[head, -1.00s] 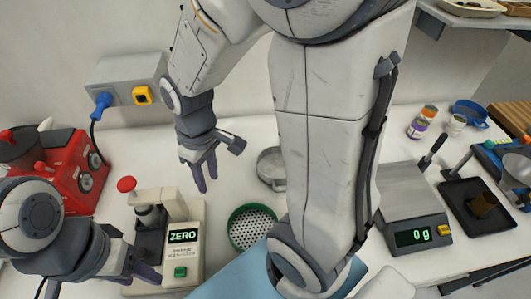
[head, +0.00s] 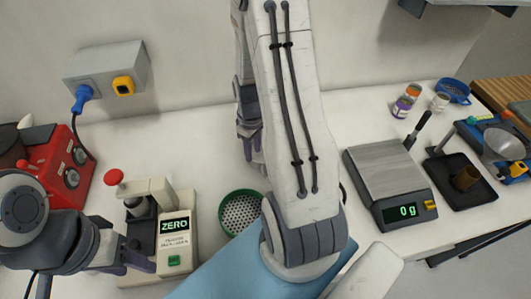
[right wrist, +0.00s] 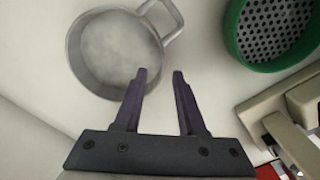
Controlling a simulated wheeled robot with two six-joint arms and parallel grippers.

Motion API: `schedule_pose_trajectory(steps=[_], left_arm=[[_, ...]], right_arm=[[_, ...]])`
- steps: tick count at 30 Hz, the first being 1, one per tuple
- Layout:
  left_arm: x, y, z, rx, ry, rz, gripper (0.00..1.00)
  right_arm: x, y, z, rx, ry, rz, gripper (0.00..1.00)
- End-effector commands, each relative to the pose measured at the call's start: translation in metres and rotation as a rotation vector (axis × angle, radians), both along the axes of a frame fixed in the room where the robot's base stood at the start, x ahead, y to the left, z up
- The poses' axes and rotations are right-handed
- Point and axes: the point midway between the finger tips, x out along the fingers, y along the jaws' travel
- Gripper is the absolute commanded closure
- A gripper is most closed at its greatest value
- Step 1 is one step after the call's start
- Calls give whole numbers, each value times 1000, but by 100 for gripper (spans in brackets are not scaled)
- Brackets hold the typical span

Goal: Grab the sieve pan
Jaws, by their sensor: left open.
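The grey metal pan (right wrist: 115,52), round and empty with a loop handle (right wrist: 172,15), lies on the white table in the right wrist view. In the head view it is hidden behind my right arm. A green-rimmed sieve (head: 229,228) with a perforated bottom sits apart from it; it also shows in the right wrist view (right wrist: 236,45). My right gripper (right wrist: 160,74) is open and empty, with one fingertip overlapping the pan's rim in the picture; it also shows in the head view (head: 252,152). My left gripper (head: 140,262) is at lower left beside the zero-display device.
The beige device (head: 178,205) with a green "ZERO" display stands left of the sieve. A scale (head: 385,170) reading 0 g is to the right. A red machine (head: 70,165) is at left, and a wall socket box (head: 105,65) is behind. Cans (head: 404,104) stand at back right.

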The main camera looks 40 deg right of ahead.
Motion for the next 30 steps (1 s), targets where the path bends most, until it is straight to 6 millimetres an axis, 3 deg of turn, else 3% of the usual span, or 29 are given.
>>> schedule_pose_trajectory(steps=[9, 19, 20, 22, 23, 30], left_arm=[[0, 0, 12, 0, 0, 1, 50], [0, 0, 12, 0, 0, 1, 50], [0, 0, 12, 0, 0, 1, 50], [0, 0, 12, 0, 0, 1, 50], [0, 0, 12, 0, 0, 1, 50], [0, 0, 12, 0, 0, 1, 50]], right_arm=[[-6, 2, -40, 2, 5, 0, 60], [-6, 1, -46, 1, 0, -1, 60], [-6, 1, -46, 1, 0, -1, 68], [-6, 1, -46, 1, 1, -1, 95], [-6, 1, -46, 1, 1, -1, 100], [-6, 1, -46, 1, 0, -1, 100]])
